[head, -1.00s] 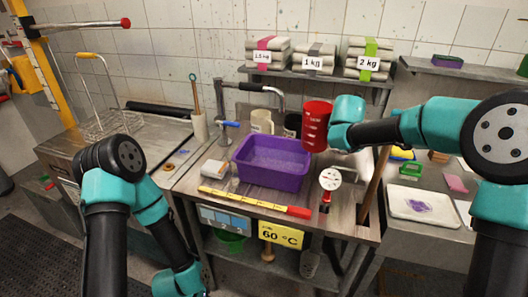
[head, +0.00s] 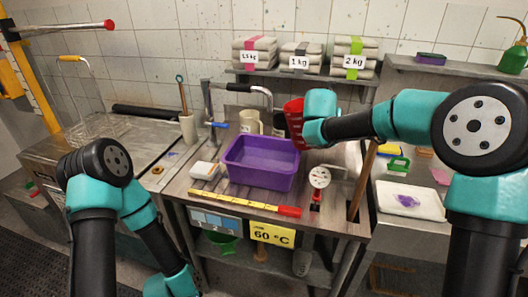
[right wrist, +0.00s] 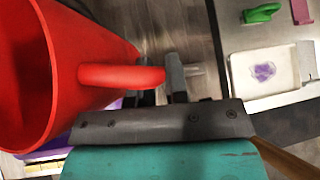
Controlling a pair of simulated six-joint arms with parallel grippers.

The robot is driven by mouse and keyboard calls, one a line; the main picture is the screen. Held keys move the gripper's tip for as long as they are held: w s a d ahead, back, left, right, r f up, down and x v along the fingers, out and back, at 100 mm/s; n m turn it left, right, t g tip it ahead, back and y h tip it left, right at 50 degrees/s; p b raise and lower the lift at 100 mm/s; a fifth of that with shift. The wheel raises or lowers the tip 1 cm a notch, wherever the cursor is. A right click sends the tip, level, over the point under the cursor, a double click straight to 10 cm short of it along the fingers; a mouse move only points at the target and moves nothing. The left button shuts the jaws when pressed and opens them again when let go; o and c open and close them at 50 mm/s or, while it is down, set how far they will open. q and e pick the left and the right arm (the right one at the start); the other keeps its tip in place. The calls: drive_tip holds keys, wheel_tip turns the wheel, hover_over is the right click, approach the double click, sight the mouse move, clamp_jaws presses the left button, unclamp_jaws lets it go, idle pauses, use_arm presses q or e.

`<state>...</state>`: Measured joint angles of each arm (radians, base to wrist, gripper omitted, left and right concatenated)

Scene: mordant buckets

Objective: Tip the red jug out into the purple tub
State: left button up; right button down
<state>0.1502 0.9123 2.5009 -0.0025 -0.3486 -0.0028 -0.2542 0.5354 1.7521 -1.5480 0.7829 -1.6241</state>
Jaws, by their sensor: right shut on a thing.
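The red jug (head: 293,114) is held in the air just above the back right corner of the purple tub (head: 262,182). It is tilted, with its mouth towards the left. In the right wrist view the jug (right wrist: 120,45) fills the left side; the inner wall that shows is plain red, and no liquid can be made out. My right gripper (right wrist: 160,88) is shut on the jug's handle. The tub stands upright on the bench, and slivers of it show behind the jug in the right wrist view. My left arm is at the lower left; its gripper is out of view.
A cream jug (head: 250,121) and a tap (head: 262,91) stand behind the tub. A yellow and red strip (head: 240,204) lies in front. A dial gauge (head: 319,177) stands to the right. A white tray (head: 411,203) is on the right bench.

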drive_tip(key=shift+a+r+h, duration=0.35)
drive_tip(key=shift+r+h, duration=0.05)
drive_tip(key=shift+r, duration=0.15)
drive_tip(key=a+r+n+h, duration=0.2)
drive_tip(key=a+h, duration=0.1)
drive_tip(key=shift+a+t, duration=0.3)
drive_tip(key=shift+t, duration=0.1)
drive_tip(key=shift+a+r+n+h, duration=0.2)
drive_tip(key=shift+a+n+h, duration=0.2)
drive_tip(key=shift+h, duration=0.1)
drive_tip(key=shift+a+f+n+t+h, duration=0.8)
drive_tip(key=shift+a+f+n+h, duration=0.1)
drive_tip(key=shift+a+f+h, duration=0.25)
idle(1.3)
drive_tip(key=shift+a+r+n+t+h+b, duration=0.15)
drive_tip(key=shift+a+n+t+h+b, duration=0.2)
drive_tip(key=shift+a+h, duration=0.25)
idle(3.2)
